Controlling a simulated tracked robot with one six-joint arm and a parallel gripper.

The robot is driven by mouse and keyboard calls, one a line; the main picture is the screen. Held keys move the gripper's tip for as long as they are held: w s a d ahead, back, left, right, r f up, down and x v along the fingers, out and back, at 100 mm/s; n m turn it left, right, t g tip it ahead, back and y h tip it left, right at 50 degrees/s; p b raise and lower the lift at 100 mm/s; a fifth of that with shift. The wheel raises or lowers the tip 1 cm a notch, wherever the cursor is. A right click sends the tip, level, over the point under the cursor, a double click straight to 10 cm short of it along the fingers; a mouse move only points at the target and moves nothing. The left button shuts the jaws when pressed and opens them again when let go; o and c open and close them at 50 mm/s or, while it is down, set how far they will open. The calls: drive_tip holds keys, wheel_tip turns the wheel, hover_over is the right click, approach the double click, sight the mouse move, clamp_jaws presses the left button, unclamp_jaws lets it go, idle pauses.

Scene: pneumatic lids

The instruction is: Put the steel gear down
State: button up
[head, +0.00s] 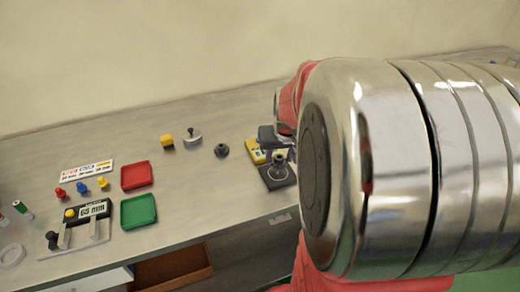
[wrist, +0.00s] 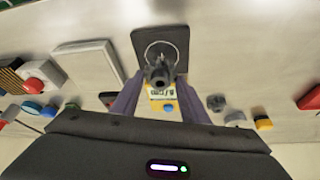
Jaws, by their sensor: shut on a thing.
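The steel gear (wrist: 158,73) is a grey knobbed piece between the fingertips in the wrist view. My gripper (wrist: 160,84) is shut on it. In the head view the gear (head: 279,169) shows below my gripper (head: 273,143), at a dark square plate (head: 281,183). The plate (wrist: 176,37) bears a thin pale ring and lies under the gear in the wrist view. I cannot tell whether the gear touches the plate. A yellow device with a display (head: 257,157) adjoins the plate.
A dark knobbed piece (head: 221,151), a silver disc with a knob (head: 193,138) and a yellow block (head: 167,141) stand to the left. Red (head: 136,176) and green (head: 138,211) trays lie further left. My arm hides the bench's right part.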

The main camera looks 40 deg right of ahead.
sight(280, 162)
drive_tip(key=shift+f, duration=1.85)
drive_tip(key=shift+f, duration=0.1)
drive_tip(key=o, duration=1.2)
drive_tip(key=shift+o, duration=0.2)
drive_tip(key=v, duration=1.2)
drive_tip(key=shift+a, duration=0.15)
